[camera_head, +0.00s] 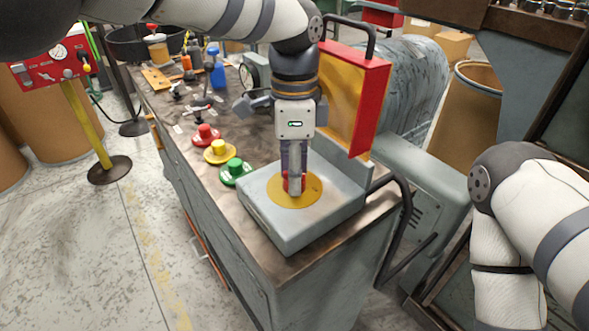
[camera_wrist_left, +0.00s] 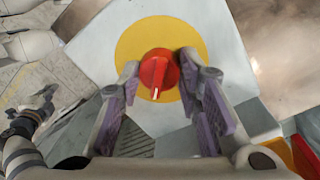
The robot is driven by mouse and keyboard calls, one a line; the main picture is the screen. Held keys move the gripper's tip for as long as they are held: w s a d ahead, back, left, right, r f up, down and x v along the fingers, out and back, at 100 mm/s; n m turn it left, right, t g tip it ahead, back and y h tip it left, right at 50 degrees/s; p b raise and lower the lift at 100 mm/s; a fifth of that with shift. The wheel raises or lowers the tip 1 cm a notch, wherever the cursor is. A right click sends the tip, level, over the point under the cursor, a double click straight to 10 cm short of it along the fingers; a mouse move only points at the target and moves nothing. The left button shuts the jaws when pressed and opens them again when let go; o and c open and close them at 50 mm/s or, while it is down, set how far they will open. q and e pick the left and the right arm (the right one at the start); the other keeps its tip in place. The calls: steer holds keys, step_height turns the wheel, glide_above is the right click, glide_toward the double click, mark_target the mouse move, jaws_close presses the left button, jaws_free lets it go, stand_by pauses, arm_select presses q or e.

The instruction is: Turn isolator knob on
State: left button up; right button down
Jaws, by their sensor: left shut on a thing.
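The red isolator knob (camera_wrist_left: 159,72) sits at the middle of a yellow disc (camera_wrist_left: 133,46) on the grey box (camera_head: 265,211). A pale mark on the knob points towards the bottom of the left wrist view. My left gripper (camera_head: 294,190) points down over the disc and is shut on the knob, with a finger on each side of it. In the head view the fingers hide most of the knob. My right gripper (camera_wrist_left: 45,97) shows small at the left edge of the left wrist view; its jaw state is unclear.
The box's red and yellow lid (camera_head: 367,107) stands open behind my gripper. Red (camera_head: 206,135), yellow (camera_head: 220,151) and green (camera_head: 235,172) button-like parts lie left of the box on the bench (camera_head: 262,247). A black handle (camera_head: 396,210) juts out at right.

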arm_select(q)
steer(key=o, duration=1.1)
steer(key=shift+o, duration=0.2)
step_height(320, 180, up, 12)
steer(key=shift+w, duration=0.4)
steer(key=shift+f, duration=0.15)
